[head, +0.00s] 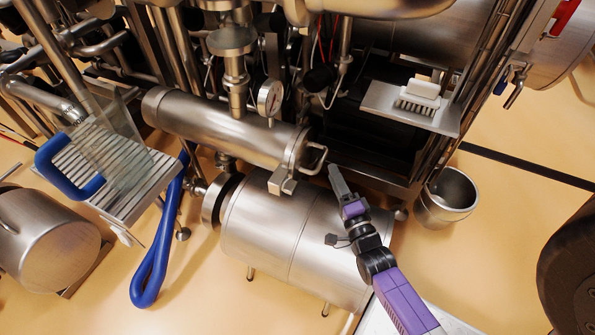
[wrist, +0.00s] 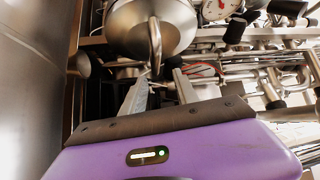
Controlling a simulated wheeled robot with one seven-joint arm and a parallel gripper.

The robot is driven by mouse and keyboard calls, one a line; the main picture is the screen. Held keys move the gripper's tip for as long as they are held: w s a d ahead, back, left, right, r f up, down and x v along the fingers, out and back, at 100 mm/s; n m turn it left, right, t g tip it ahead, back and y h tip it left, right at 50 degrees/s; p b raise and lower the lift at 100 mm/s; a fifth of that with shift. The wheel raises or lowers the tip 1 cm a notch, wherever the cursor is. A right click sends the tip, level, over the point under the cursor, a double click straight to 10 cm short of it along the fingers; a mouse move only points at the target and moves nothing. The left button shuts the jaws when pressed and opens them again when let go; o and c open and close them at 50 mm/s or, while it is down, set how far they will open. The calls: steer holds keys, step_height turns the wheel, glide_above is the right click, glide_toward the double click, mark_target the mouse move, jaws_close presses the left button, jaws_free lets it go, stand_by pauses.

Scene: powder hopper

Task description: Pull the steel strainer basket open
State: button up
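The steel strainer basket sits in a horizontal steel cylinder (head: 225,128) in the head view. Its round end cap carries a bent bar handle (head: 315,158). In the wrist view the end cap (wrist: 128,25) and the handle (wrist: 155,45) are at upper middle. My gripper (head: 336,172) is just right of and below the handle in the head view. In the wrist view my gripper (wrist: 160,88) shows two fingers apart, with the handle's lower end seeming to lie between their tips. I cannot tell whether they touch it. The basket's inside is hidden.
A larger steel tank (head: 290,240) lies below the cylinder. A pressure gauge (head: 270,97) stands above it. A shelf with a white brush (head: 418,97) is at upper right, and a steel bucket (head: 447,196) stands on the floor. A blue-handled grate (head: 115,170) is at left.

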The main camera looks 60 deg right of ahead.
mark_target(322, 158)
steer(key=w+d+m, duration=0.1)
steer(key=w, duration=0.1)
steer(key=w+d+m+b, duration=0.1)
steer(key=w, duration=0.1)
steer(key=w+d+m, duration=0.1)
steer(key=w, duration=0.1)
steer(key=shift+d+r+m, duration=0.1)
steer(key=shift+d+m, duration=0.1)
steer(key=shift+m, duration=0.1)
stand_by(0.4)
jaws_close()
stand_by(1.3)
